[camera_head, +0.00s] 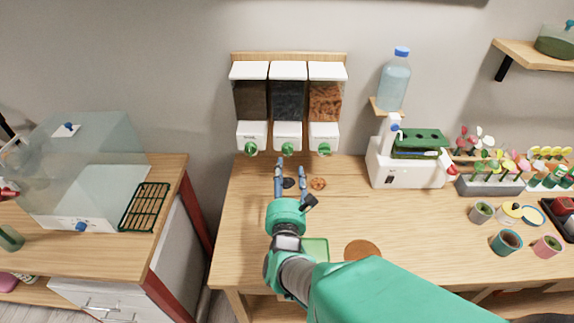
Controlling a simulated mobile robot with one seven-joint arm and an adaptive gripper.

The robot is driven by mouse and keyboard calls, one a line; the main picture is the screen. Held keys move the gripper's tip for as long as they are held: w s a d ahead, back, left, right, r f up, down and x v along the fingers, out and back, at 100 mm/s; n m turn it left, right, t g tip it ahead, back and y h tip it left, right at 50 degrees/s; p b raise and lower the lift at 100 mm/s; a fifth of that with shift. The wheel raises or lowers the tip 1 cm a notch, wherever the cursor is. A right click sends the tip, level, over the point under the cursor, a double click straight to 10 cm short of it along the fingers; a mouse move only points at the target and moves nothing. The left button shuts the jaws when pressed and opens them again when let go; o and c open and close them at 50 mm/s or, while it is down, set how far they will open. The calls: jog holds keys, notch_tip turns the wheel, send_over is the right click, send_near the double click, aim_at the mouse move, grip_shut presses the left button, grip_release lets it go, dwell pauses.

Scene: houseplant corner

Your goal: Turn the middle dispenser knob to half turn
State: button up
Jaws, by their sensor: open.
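Three dispensers hang side by side on a wooden wall board. The middle dispenser (288,98) holds dark material, and its green knob (288,150) sits at the front of its white base. The left dispenser (251,98) holds dark brown material and has a green knob (251,149). The right dispenser (325,100) holds orange-brown chips and has a green knob (324,149). My gripper (279,166) is open and empty, its blue fingers pointing up the picture just below and slightly left of the middle knob. They appear apart from it. The knob's exact angle is too small to tell.
A dark small pile (289,183) and a brown one (318,183) lie on the wooden table (235,235). A white machine (405,165) and a water bottle (395,80) stand to the right. A clear box (95,150) is on the left counter.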

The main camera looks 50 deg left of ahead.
jog(key=shift+v, duration=2.1)
jog(key=m+p, duration=0.3)
jog(key=m, duration=0.9)
jog(key=m+p, duration=0.3)
jog(key=m, duration=0.9)
jog(key=s+d+m+p, duration=0.1)
jog(key=m+p, duration=0.2)
jog(key=m, duration=0.9)
jog(key=shift+s+r, duration=0.1)
jog(key=shift+r, duration=0.1)
